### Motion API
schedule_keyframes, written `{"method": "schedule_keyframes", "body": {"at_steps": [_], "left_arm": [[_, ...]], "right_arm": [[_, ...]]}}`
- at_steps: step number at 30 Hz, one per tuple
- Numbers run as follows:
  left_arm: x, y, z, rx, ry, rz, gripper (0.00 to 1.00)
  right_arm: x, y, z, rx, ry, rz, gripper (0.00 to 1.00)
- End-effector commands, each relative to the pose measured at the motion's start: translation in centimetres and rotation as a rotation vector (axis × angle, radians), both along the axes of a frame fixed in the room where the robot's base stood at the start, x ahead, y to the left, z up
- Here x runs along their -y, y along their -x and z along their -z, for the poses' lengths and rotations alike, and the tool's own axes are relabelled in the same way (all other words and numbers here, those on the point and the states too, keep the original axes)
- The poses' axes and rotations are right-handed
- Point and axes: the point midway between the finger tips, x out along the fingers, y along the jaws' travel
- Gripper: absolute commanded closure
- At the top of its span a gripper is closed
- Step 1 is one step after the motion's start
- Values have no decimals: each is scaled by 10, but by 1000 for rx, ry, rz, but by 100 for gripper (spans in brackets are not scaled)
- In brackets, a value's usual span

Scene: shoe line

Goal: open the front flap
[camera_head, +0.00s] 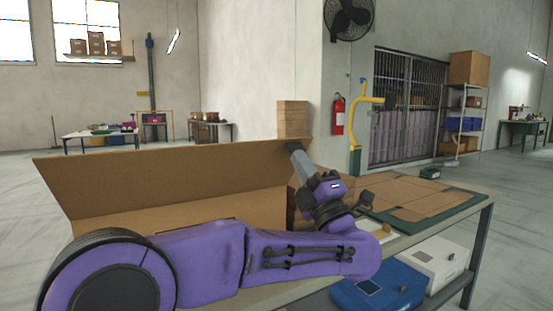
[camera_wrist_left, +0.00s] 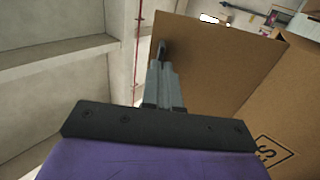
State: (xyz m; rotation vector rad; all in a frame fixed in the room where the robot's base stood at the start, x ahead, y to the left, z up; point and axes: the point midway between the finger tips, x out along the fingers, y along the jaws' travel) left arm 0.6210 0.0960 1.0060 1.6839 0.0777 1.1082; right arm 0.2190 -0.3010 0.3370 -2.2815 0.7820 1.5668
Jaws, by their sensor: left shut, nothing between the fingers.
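A cardboard box (camera_head: 130,218) stands on the table in the head view, largely hidden behind my left arm. A long flap (camera_head: 180,178) stands raised along its far side, leaning outward. I cannot tell the front flap apart; the box's near edge is covered by my arm. My left gripper (camera_head: 297,150) is shut and empty at the right end of the raised flap, fingers pointing up and left. In the left wrist view the shut fingers (camera_wrist_left: 162,50) are beside a cardboard panel (camera_wrist_left: 205,65), seemingly close to its edge; contact is unclear. My right gripper is out of view.
Flat cardboard pieces (camera_head: 420,195) lie on a green mat (camera_head: 455,208) at the right. A blue bin (camera_head: 385,288) and a white box (camera_head: 435,262) sit on the lower shelf. A stack of cartons (camera_head: 293,118) stands behind the raised flap.

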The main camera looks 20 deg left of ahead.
Motion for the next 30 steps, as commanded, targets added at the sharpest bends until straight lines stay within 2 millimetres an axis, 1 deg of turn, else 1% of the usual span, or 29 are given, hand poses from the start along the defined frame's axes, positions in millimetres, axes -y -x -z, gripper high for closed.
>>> {"method": "schedule_keyframes", "body": {"at_steps": [1, 5, 8, 18, 20, 23, 27, 30], "left_arm": [[6, -3, -13, -19, 18, 11, 100], [6, -8, -17, -64, 60, 20, 100], [4, -10, -17, -82, 78, 20, 100], [2, -10, -15, -84, 80, 16, 100], [3, -8, -13, -84, 80, 16, 100], [11, 0, -2, -83, 78, 17, 100], [31, 21, 19, -81, 77, 19, 100], [45, 36, 30, -82, 78, 19, 100]], "right_arm": [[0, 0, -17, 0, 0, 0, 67], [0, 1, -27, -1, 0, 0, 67], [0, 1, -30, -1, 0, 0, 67], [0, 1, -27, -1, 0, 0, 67], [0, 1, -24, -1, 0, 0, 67], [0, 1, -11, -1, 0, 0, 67], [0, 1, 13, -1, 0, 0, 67], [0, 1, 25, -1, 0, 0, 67]]}}
